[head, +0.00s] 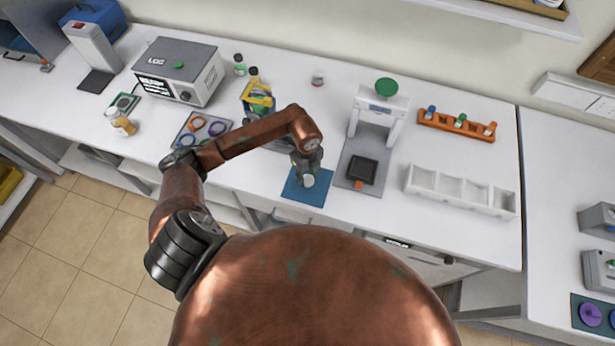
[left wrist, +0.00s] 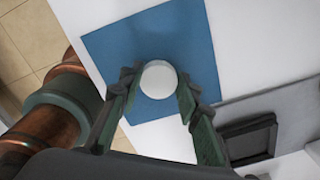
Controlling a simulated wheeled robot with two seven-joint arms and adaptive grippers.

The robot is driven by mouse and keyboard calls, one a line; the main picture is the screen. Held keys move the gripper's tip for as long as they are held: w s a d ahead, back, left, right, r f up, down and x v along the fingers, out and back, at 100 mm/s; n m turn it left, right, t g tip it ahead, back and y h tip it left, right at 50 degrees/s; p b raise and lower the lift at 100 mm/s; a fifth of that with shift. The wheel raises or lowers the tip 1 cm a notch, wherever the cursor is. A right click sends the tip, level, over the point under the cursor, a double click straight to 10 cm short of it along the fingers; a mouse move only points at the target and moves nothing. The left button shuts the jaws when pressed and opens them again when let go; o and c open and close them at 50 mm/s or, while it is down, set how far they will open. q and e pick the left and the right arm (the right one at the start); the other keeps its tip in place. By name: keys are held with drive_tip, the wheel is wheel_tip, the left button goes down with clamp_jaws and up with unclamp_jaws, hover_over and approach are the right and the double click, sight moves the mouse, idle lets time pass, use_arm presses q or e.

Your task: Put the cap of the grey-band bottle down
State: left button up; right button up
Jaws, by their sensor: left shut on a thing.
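My left gripper (head: 308,179) is over the blue mat (head: 296,195) near the front edge of the bench. It is shut on a round white cap (left wrist: 158,79), with one finger on each side, as the left wrist view shows. The white cap also shows between the fingers in the head view (head: 308,182). The blue mat fills the area under the cap in the left wrist view (left wrist: 165,38). I cannot tell whether the cap touches the mat. I cannot make out a grey band on any bottle. My right gripper is out of view.
A grey-and-white stand with a black plate (head: 362,170) is close on the right of the mat. A white divided tray (head: 460,192) and an orange rack (head: 456,125) are farther right. A small jar (head: 318,78) stands at the back. A bottle (head: 123,122) stands at the left.

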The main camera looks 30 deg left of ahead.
sight(307, 179)
use_arm(q)
drive_tip(key=shift+f, duration=0.6)
drive_tip(key=shift+f, duration=0.15)
drive_tip(key=o, duration=0.8)
drive_tip(key=shift+c, duration=0.2)
drive_tip(key=shift+r, duration=0.4)
wheel_tip(307, 179, up, 12)
drive_tip(key=b, duration=0.2)
drive_tip(key=shift+f, duration=0.2)
drive_tip(key=shift+s, duration=0.1)
